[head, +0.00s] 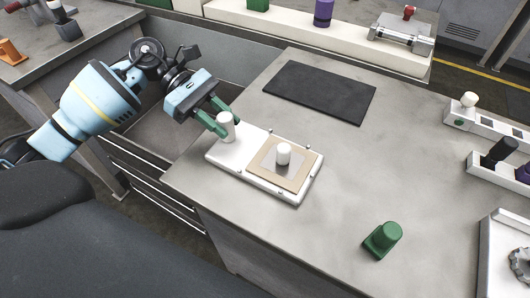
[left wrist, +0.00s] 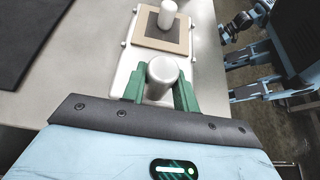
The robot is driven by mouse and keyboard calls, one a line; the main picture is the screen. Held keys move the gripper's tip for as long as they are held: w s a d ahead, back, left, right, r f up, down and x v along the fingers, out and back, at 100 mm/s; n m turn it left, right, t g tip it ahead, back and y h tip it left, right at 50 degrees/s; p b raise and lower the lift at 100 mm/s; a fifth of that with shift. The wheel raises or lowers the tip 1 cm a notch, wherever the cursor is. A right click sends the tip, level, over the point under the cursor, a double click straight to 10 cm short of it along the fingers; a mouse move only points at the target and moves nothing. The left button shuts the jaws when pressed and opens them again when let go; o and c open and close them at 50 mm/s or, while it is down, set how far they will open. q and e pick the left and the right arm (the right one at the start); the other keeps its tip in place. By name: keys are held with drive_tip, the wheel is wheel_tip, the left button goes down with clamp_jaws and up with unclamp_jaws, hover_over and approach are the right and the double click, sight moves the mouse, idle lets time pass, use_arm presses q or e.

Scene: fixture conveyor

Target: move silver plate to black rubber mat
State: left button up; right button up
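The silver plate (head: 271,163) lies on a tan square pad on a white fixture board (head: 229,160), with a short white knob (head: 283,154) standing on it. The plate also shows in the left wrist view (left wrist: 153,32). The black rubber mat (head: 320,92) lies flat and empty at the back of the table. My left gripper (head: 224,124) has its green fingers on both sides of a white upright handle (left wrist: 161,76) at the board's left end, apparently shut on it. My right arm shows at the edge of the left wrist view (left wrist: 262,88), but its fingers are unclear.
A green knobbed block (head: 383,239) stands near the front of the table. White racks (head: 471,118) with several pegs line the right side. A white ledge (head: 300,33) holding green and purple pieces runs behind. The tabletop between board and mat is clear.

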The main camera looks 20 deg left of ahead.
sight(231, 118)
use_arm(q)
clamp_jaws()
use_arm(e)
drive_tip(key=shift+s, duration=0.35)
use_arm(q)
drive_tip(key=shift+r, duration=0.15)
drive_tip(key=shift+r+p, duration=0.3)
drive_tip(key=shift+r, duration=1.1)
drive_tip(key=shift+r+p, duration=0.35)
drive_tip(key=shift+r, duration=0.1)
use_arm(e)
drive_tip(key=shift+w+r, duration=0.6)
drive_tip(key=shift+r, duration=0.2)
drive_tip(key=shift+s, duration=0.2)
